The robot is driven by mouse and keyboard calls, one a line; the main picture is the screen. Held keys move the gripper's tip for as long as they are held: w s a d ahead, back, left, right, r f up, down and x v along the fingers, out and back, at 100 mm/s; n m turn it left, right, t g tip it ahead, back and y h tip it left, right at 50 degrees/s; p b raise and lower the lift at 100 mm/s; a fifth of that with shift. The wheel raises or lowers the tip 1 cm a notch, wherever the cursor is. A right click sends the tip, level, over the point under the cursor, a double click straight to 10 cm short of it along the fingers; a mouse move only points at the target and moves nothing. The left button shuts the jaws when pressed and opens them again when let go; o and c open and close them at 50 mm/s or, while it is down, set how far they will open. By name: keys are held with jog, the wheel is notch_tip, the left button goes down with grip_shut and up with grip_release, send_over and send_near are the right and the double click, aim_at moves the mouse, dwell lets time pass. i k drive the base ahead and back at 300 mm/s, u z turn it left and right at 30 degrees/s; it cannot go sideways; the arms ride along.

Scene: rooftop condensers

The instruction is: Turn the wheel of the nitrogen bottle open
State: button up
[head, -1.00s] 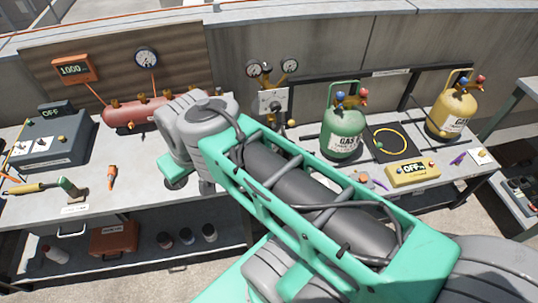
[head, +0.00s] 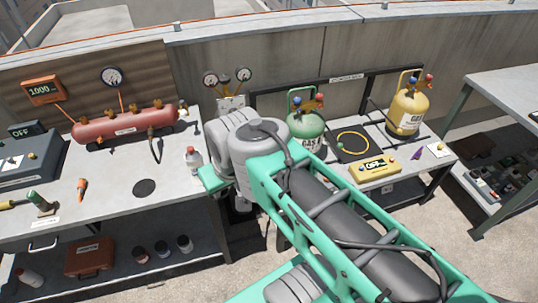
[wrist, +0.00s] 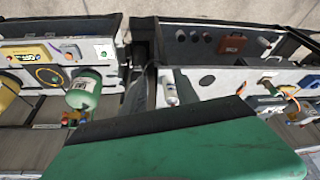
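I cannot make out for certain which thing is the nitrogen bottle, and no hand wheel shows clearly. A dark grey shape (wrist: 138,92) fills the gap between the two benches in the wrist view, partly hidden. Above that gap in the head view is a gauge set (head: 228,82), its lower part hidden by my arm. A green gas bottle (head: 305,133) and a yellow gas bottle (head: 408,108) stand on the right bench. My gripper (head: 214,179) shows only as a green part beside my wrist, over the gap's left side. Its fingers are hidden, and a green plate (wrist: 180,150) covers the lower wrist view.
The left bench (head: 110,187) holds a red horizontal tank (head: 125,126), a small white bottle (head: 193,159), a black disc (head: 144,188) and tools. A yellow box (head: 374,169) sits on the right bench. A grey shelf unit (head: 510,90) stands far right. Floor shows between them.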

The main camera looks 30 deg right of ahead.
aim_at(224, 78)
jog(key=z, duration=0.5)
jog(key=i, duration=1)
